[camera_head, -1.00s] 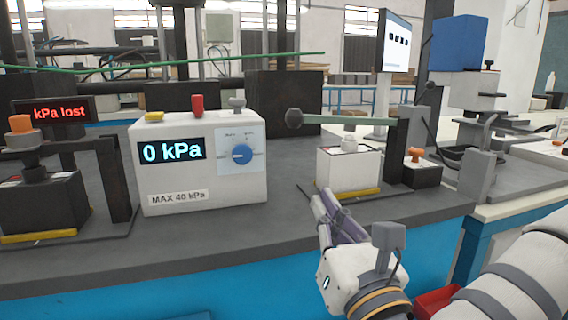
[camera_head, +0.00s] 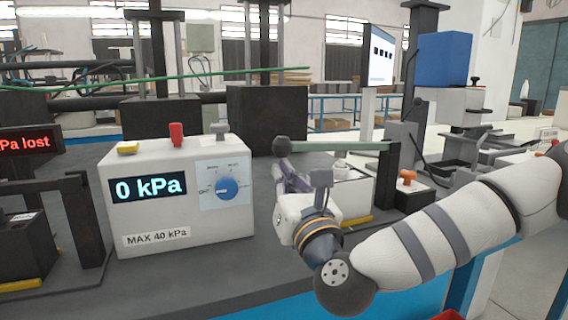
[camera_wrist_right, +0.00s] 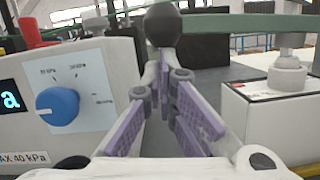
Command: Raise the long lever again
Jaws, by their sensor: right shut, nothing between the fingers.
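The long lever (camera_head: 335,146) is a grey-green bar lying about level, with a dark ball knob (camera_head: 282,146) at its left end and an upright post at its right. It passes above a white block (camera_head: 350,190). My right gripper (camera_head: 281,172), with purple finger pads, is shut and empty just below the knob. In the wrist view the knob (camera_wrist_right: 162,25) stands just beyond the right gripper's fingertips (camera_wrist_right: 160,65), and the lever (camera_wrist_right: 240,23) runs off right. Whether fingertips and knob touch I cannot tell. My left gripper is out of view.
A white box (camera_head: 180,205) reading 0 kPa, with a blue dial (camera_head: 227,188), stands close left of my right gripper. A red-lettered sign (camera_head: 25,142) is at the far left. An orange knob (camera_head: 407,176) stands right of the lever post. My forearm crosses the table's front edge.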

